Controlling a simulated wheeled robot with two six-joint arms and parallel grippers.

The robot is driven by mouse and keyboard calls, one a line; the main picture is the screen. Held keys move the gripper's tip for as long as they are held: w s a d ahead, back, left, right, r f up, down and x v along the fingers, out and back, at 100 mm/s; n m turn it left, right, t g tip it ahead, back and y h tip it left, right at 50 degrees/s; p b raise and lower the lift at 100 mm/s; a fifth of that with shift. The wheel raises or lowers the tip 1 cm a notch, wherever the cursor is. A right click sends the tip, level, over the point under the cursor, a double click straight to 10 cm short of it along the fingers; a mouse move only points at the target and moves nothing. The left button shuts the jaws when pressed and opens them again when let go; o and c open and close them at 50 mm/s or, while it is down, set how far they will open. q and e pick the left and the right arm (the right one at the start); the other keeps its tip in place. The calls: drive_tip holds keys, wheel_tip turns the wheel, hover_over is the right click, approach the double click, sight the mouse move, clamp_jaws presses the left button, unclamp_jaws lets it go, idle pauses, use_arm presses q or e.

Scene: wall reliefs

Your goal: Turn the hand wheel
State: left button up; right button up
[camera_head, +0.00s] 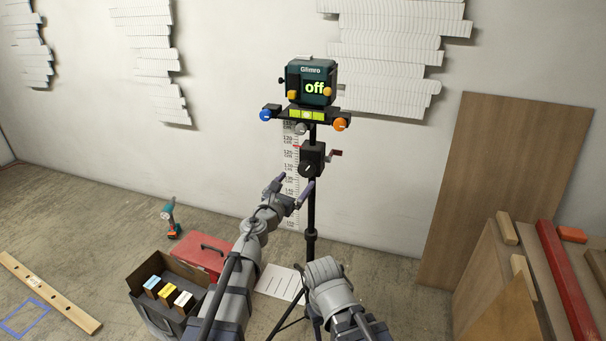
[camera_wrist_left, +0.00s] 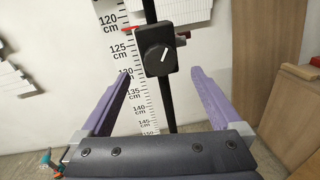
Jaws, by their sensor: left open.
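A black hand wheel (camera_head: 307,170) with a white mark sits on the front of a black box on the tripod column. In the left wrist view the hand wheel (camera_wrist_left: 158,58) is ahead, its mark tilted to the upper right. My left gripper (camera_head: 297,185) is open and empty, its purple fingers just below and in front of the box. In the wrist view the fingers stand wide apart on either side of the column, clear of the wheel. My right arm shows at the lower middle; its fingers are not visible.
A green Glimro device (camera_head: 311,82) reading "off" tops the column, above blue, grey and orange knobs. A small red-handled crank (camera_head: 335,153) sticks out right of the box. A scale (camera_head: 291,185) stands behind. A red toolbox (camera_head: 203,253) and open case are on the floor.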

sight(305, 170)
use_arm(q)
drive_tip(key=x, duration=0.7)
drive_tip(key=shift+w, duration=0.1)
drive_tip(key=c, duration=1.4)
drive_tip(key=shift+n, duration=0.3)
